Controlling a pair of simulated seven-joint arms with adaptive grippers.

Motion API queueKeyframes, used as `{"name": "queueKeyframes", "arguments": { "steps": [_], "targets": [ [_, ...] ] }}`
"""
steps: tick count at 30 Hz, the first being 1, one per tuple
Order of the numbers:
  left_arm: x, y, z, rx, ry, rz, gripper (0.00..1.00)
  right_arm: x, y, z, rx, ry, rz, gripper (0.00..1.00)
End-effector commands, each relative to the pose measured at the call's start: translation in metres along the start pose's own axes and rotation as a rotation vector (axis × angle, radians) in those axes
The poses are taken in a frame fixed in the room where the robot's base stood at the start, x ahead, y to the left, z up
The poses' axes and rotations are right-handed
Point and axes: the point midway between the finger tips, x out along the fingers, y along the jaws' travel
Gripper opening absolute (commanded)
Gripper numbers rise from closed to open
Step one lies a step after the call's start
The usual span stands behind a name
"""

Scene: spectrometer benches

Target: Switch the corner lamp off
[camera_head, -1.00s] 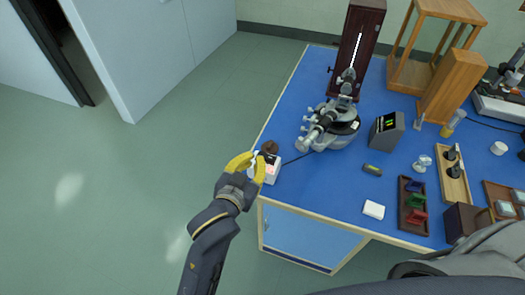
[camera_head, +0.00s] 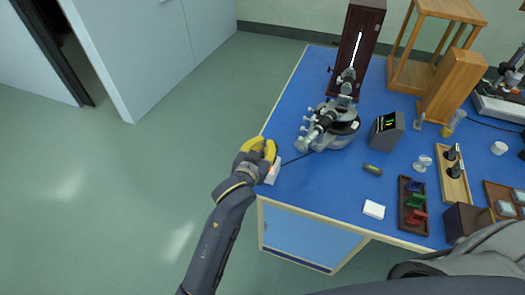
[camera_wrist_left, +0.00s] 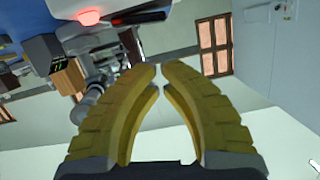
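A small white box (camera_head: 272,174) with an orange-red glow stands at the near left corner of the blue bench; I take it for the corner lamp. It is partly hidden behind my left gripper (camera_head: 264,147). In the left wrist view a glowing red part (camera_wrist_left: 88,15) shows at the top edge, beside a dark strip. My left gripper's yellow fingers (camera_wrist_left: 160,68) have their tips almost together, with nothing between them. The gripper is over the far end of the box; whether it touches cannot be told. My right gripper is not in view.
A grey spectrometer (camera_head: 333,124) stands right of the box, with a dark cable between. Behind it is a tall dark red housing (camera_head: 359,45) with a bright slit. A grey display box (camera_head: 387,130) and a white block (camera_head: 373,210) are further right. Floor left of the bench is clear.

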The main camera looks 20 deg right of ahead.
Motion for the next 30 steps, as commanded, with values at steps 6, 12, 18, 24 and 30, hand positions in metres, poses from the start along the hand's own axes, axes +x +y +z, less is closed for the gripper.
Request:
{"name": "queueKeyframes", "arguments": {
  "steps": [6,12,18,24,30],
  "targets": [
    [0.004,0.0,0.022,0.001,-0.003,0.0,0.0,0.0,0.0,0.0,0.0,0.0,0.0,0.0],
    [0.006,0.0,0.028,0.0,-0.001,0.001,0.0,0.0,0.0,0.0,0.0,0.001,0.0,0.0],
    [0.006,0.0,0.029,0.0,-0.001,0.001,0.0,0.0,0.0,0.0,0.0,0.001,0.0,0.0],
    [0.006,0.0,0.03,-0.01,-0.002,0.003,0.0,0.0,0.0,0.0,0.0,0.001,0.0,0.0],
    [0.009,-0.005,0.04,-0.152,-0.003,0.037,0.0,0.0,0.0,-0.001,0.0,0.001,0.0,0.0]
  ]
}}
